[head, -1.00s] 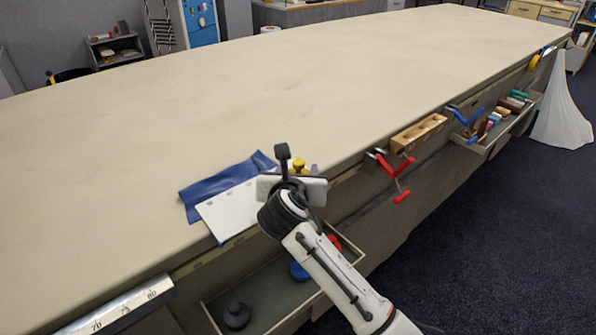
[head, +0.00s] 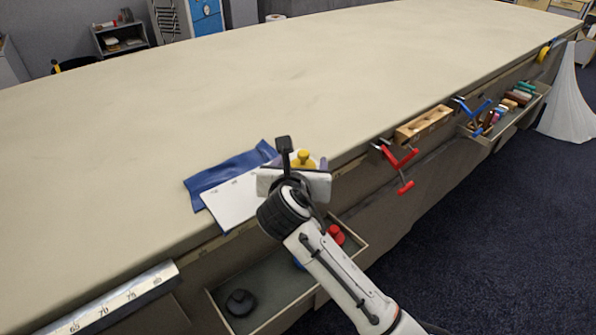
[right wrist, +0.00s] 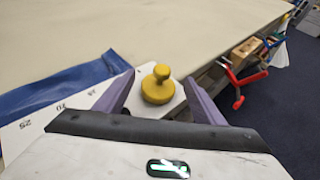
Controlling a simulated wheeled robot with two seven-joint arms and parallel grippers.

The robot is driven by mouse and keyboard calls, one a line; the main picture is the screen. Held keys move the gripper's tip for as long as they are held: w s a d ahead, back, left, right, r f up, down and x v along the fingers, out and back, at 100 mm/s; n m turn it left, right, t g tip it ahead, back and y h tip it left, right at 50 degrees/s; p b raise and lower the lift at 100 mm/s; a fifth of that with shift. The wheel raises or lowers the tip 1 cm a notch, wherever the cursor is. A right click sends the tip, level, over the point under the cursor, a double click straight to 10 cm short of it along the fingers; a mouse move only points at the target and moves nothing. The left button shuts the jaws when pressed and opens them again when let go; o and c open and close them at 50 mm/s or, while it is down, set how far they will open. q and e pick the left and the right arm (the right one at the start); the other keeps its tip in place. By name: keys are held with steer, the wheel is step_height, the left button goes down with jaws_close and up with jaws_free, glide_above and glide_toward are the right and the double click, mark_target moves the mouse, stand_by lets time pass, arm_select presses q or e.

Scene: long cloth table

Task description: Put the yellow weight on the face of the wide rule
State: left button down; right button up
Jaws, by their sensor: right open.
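The yellow weight (head: 305,157), a knobbed disc, stands upright near the table's front edge. In the right wrist view the yellow weight (right wrist: 157,90) is on a white surface, between my spread purple fingers. My right gripper (head: 296,163) is open around it, with no clear contact visible. A wide silver rule (head: 122,298) with numbers such as 70 and 75 lies along the front edge at lower left. A white numbered strip (head: 232,203) lies beside the gripper and also shows in the right wrist view (right wrist: 50,128). My left gripper is not in view.
A blue cloth (head: 215,176) lies behind the white strip. Below the edge, an open drawer (head: 268,290) holds a black weight (head: 239,302) and a red one (head: 336,234). Red clamp (head: 399,160) and wooden block (head: 424,124) are along the edge to the right. The tabletop behind is clear.

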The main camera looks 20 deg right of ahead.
steer(key=v, duration=0.9)
steer(key=shift+p, duration=0.3)
steer(key=shift+f, duration=0.1)
